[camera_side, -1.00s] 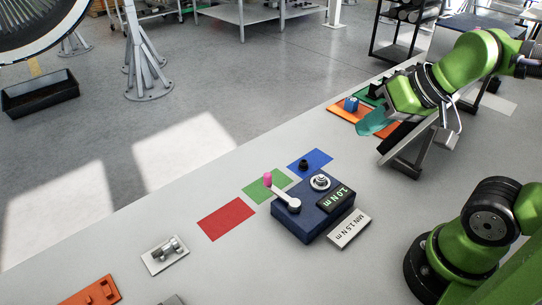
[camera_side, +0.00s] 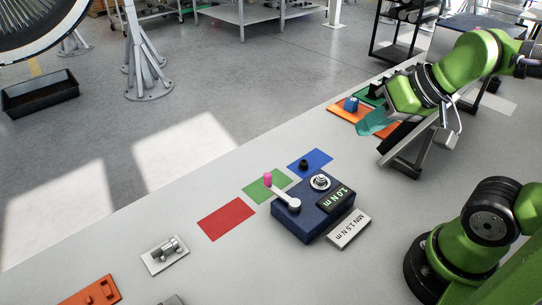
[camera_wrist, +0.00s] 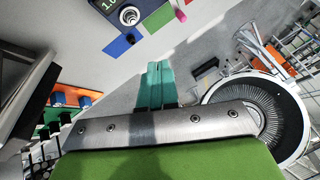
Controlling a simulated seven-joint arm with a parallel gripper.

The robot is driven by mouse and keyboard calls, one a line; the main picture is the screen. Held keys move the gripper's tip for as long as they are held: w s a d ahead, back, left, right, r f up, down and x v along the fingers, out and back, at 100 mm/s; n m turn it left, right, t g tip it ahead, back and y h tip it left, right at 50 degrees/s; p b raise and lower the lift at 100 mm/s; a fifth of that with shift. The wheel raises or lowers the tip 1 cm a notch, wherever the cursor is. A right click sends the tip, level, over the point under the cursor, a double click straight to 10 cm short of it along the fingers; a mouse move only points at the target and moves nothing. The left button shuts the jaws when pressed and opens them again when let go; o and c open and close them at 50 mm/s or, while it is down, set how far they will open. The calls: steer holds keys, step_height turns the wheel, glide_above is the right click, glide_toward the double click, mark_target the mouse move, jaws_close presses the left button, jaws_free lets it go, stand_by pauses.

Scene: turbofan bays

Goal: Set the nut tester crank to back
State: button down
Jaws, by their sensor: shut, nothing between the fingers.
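The nut tester is a dark blue box (camera_side: 313,222) on the bench in the side view, with a display reading 1.0 N m. Its grey crank (camera_side: 283,195) has a pink knob (camera_side: 267,180) and points up-left, with the knob over the green patch (camera_side: 256,188). A round metal nut fitting (camera_side: 320,182) sits on the box's top. In the wrist view the fitting (camera_wrist: 129,15) and pink knob (camera_wrist: 181,15) show at the top edge; most of the box is cut off. My gripper (camera_side: 373,124), with teal fingers, is shut and empty, up-right of the tester and apart from it. Its fingers also show in the wrist view (camera_wrist: 157,84).
Red (camera_side: 226,218) and blue (camera_side: 310,160) patches flank the green one. A small black knob (camera_side: 304,164) stands by the tester. A MIN 1.5 N m plate (camera_side: 349,230) lies beside it. An orange tray (camera_side: 345,116) is near my gripper. A metal fixture (camera_side: 165,254) stands lower left.

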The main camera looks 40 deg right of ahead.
steer(key=c, duration=1.5)
jaws_free()
steer(key=shift+a+f, duration=0.15)
steer(key=shift+f, duration=0.1)
steer(key=o, duration=0.5)
steer(key=shift+w+a+f+n+g, duration=0.2)
steer(key=shift+w+a+g, duration=0.15)
steer(key=shift+w, duration=0.25)
steer(key=shift+w+a+f+n+g, duration=0.2)
steer(key=shift+w+a+g, duration=0.15)
steer(key=shift+w, duration=0.25)
steer(key=n+g+h, duration=0.1)
steer(key=g+h, duration=0.1)
steer(key=g, duration=0.4)
glide_above(267, 174)
step_height(267, 174, down, 16)
steer(key=shift+f, duration=0.25)
jaws_close()
